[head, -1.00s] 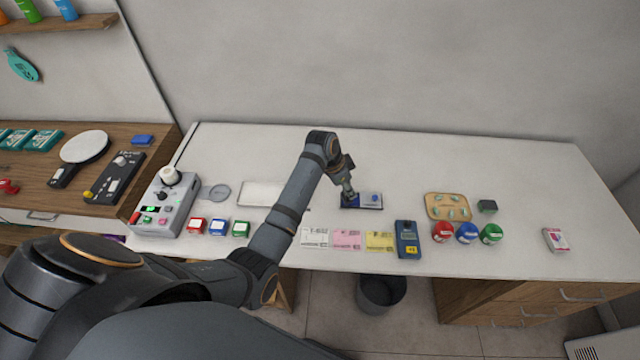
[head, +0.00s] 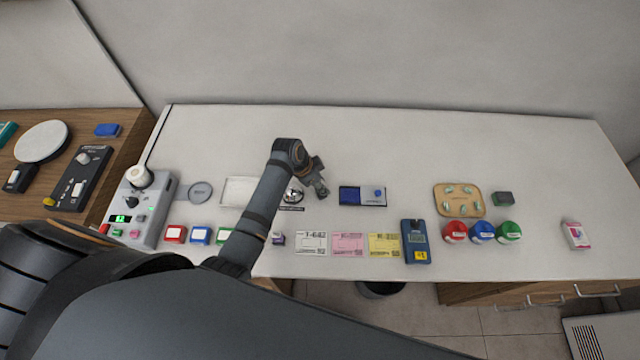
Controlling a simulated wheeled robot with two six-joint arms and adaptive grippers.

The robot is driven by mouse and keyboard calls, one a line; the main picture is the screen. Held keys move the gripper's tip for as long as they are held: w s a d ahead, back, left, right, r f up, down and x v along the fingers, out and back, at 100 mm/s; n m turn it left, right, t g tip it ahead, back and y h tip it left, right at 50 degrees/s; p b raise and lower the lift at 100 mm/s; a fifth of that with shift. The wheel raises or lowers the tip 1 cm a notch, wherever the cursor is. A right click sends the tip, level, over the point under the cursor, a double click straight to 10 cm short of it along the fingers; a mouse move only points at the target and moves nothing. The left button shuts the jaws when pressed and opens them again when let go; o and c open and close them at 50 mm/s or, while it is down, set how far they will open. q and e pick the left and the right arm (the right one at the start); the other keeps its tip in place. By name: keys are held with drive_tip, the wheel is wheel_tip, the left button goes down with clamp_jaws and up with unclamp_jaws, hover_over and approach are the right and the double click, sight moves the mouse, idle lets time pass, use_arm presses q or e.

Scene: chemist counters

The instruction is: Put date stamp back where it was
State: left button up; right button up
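I cannot pick out the date stamp for certain. A small dark purple and pale object (head: 277,239), too small to name surely, stands just right of my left forearm, left of the white label. An open blue ink pad (head: 349,195) with its pale lid lies on the counter. My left gripper (head: 320,190) hangs above the counter, left of the ink pad and apart from it. Its fingers are too small to tell whether they are open or hold anything. My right gripper is not in view.
White, pink (head: 348,244) and yellow labels lie along the front, with a blue handheld device (head: 415,241) beside them. A silver bell (head: 293,196) stands close left of the gripper. Red, blue and green round tubs (head: 482,232) stand right. The back of the white counter (head: 400,140) is clear.

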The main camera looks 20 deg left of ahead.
use_arm(q)
drive_tip(key=shift+d, duration=0.2)
drive_tip(key=o, duration=0.7)
drive_tip(key=shift+s+d, duration=0.1)
drive_tip(key=shift+s, duration=0.1)
drive_tip(key=o, duration=0.4)
drive_tip(key=shift+s+a+r, duration=0.2)
drive_tip(key=shift+s, duration=0.1)
drive_tip(key=shift+c, duration=0.2)
drive_tip(key=shift+w, duration=0.1)
drive_tip(key=b+v, duration=0.1)
drive_tip(key=v, duration=1.1)
drive_tip(key=shift+b, duration=0.3)
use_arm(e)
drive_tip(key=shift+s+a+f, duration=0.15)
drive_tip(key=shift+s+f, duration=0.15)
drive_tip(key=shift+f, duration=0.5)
use_arm(q)
drive_tip(key=shift+w+d, duration=0.1)
drive_tip(key=shift+d, duration=0.05)
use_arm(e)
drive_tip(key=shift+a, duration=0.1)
